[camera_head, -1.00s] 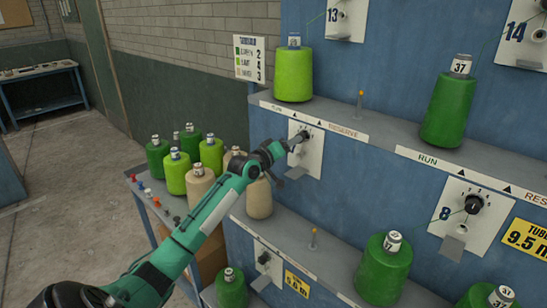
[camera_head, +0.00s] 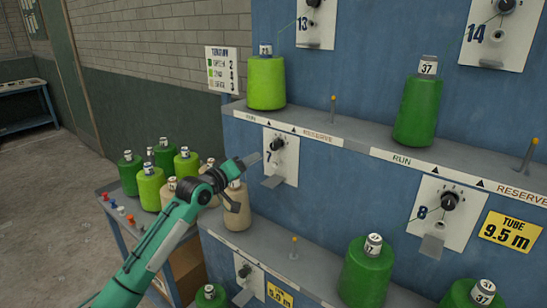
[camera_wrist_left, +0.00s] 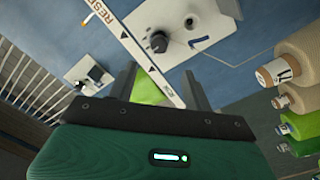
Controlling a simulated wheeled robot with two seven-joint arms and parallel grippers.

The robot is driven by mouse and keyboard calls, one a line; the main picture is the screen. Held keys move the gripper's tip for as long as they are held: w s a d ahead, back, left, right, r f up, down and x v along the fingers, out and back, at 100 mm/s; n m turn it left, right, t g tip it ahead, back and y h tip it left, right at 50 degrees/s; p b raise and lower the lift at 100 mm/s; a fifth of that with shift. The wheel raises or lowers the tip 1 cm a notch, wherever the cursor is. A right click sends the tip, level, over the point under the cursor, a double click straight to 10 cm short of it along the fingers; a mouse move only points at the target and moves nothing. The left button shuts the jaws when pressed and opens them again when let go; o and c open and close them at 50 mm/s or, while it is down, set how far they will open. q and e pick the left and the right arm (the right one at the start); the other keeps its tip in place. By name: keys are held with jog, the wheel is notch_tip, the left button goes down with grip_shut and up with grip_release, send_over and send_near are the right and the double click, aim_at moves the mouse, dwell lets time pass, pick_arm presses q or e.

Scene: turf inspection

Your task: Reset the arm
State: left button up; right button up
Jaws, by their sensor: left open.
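My left arm, green with black joints, comes in from the lower left. Its gripper (camera_head: 246,182) is open, in front of the blue rack, just left of the dial panel marked 7 (camera_head: 288,172) and close to a beige cone (camera_head: 237,212). In the left wrist view the two dark fingers (camera_wrist_left: 155,88) stand apart with nothing held between them. Beyond them show a bright green patch, a white label strip (camera_wrist_left: 135,48) and a dial plate (camera_wrist_left: 168,35). I cannot see my right gripper.
Green, lime and beige cones (camera_head: 150,188) crowd a side table at left. A lime cone (camera_head: 266,84) and a dark green cone (camera_head: 418,112) stand on the upper shelf. A green cone (camera_head: 367,272) stands lower. Thin pegs (camera_head: 333,110) rise from the shelves. Concrete floor lies open at left.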

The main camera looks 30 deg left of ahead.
pick_arm(q)
jog(key=s+d+f+m+g, duration=0.35)
jog(key=s+d+f, duration=0.45)
jog(key=f, duration=0.4)
jog(key=s+d+f+m+g, duration=0.35)
jog(key=s+d+f, duration=0.25)
jog(key=d+f, duration=0.45)
jog(key=s+d+f+m+g+y, duration=0.15)
jog(key=s+d+f+g, duration=0.25)
jog(key=s, duration=0.8)
jog(key=s+d+f+m+g, duration=0.2)
jog(key=s+d+f+g, duration=0.15)
jog(key=s, duration=0.85)
notch_tip(320, 180, down, 32)
jog(key=s+g, duration=0.1)
jog(key=s+a+f+g, duration=0.1)
jog(key=s+a+f, duration=0.1)
jog(key=s+f, duration=1.7)
jog(key=shift+a+f, duration=0.15)
jog(key=shift+a, duration=0.2)
